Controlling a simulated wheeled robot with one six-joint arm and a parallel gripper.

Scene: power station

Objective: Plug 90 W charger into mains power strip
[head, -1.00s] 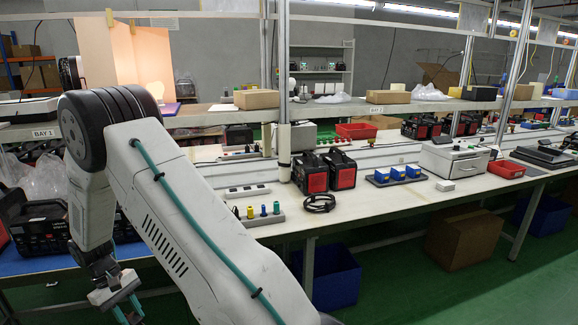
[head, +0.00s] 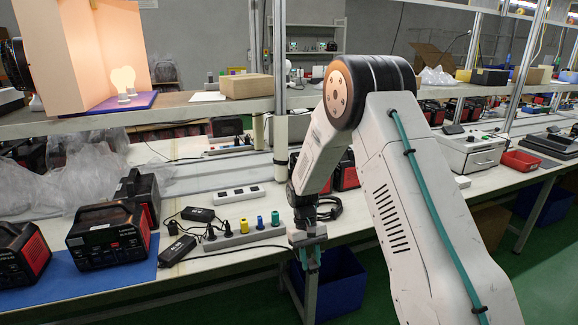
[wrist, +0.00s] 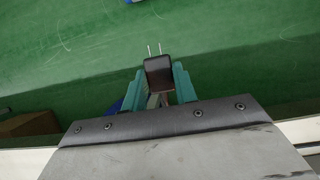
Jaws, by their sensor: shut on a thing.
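My gripper (wrist: 158,88) is shut on a small black plug-in charger (wrist: 159,73), with two thin metal prongs pointing away from the fingers. In the head view my gripper (head: 308,255) hangs at the bench's front edge, right of the strips; the charger is hard to make out there. A white power strip (head: 238,193) with dark sockets lies on the bench, apart from the gripper. In front of it a grey strip (head: 245,238) carries a row of black, yellow, blue and green plugs or posts. I cannot read a wattage on the charger.
Two black power bricks (head: 198,214) (head: 177,250) with cables lie left of the grey strip. Black-and-red power stations (head: 108,240) stand on a blue mat at left. A coiled black cable (head: 329,208) lies behind my gripper. A shelf post (head: 281,140) rises behind the strips.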

